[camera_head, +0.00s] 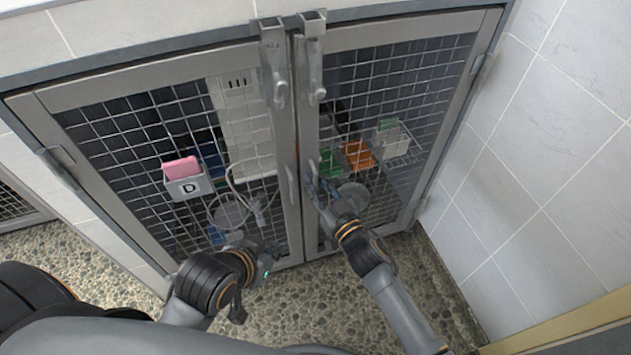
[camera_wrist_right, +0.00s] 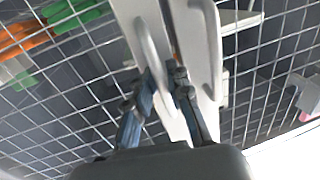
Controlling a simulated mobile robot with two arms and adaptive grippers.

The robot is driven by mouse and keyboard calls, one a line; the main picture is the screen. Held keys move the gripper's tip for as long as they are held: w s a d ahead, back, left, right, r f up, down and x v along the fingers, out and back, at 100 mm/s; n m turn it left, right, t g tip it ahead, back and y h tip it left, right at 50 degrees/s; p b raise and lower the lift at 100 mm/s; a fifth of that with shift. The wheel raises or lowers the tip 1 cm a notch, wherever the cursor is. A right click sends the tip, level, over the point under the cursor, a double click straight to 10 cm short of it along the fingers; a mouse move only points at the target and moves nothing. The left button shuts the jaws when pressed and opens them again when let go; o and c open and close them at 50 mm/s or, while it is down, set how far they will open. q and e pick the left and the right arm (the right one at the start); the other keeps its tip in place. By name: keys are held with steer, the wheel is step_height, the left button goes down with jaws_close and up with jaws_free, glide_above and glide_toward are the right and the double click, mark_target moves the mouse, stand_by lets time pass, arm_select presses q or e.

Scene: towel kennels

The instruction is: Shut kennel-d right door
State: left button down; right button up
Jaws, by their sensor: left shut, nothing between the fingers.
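The kennel has two grey-framed mesh doors. The right door (camera_head: 462,100) stands nearly in line with the left door (camera_head: 55,135), with a narrow dark gap between their inner frames; I cannot tell if it is fully flush. My right gripper (camera_head: 318,187) is at the right door's inner frame, by its handle. In the right wrist view its fingers (camera_wrist_right: 164,80) are on either side of the lower end of the right door's handle (camera_wrist_right: 148,45); whether they grip it is unclear. My left gripper (camera_head: 268,262) is shut and empty, low before the left door.
A bolt latch (camera_head: 315,80) sits atop the right door and another (camera_head: 277,80) atop the left. A grey holder marked D (camera_head: 188,189) with a pink item hangs on the left door. A tiled wall (camera_head: 540,170) stands close at the right. Pebbled floor (camera_head: 300,305) lies in front.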

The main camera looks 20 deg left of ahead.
steer(key=v, duration=1.2)
steer(key=shift+w+d, duration=0.1)
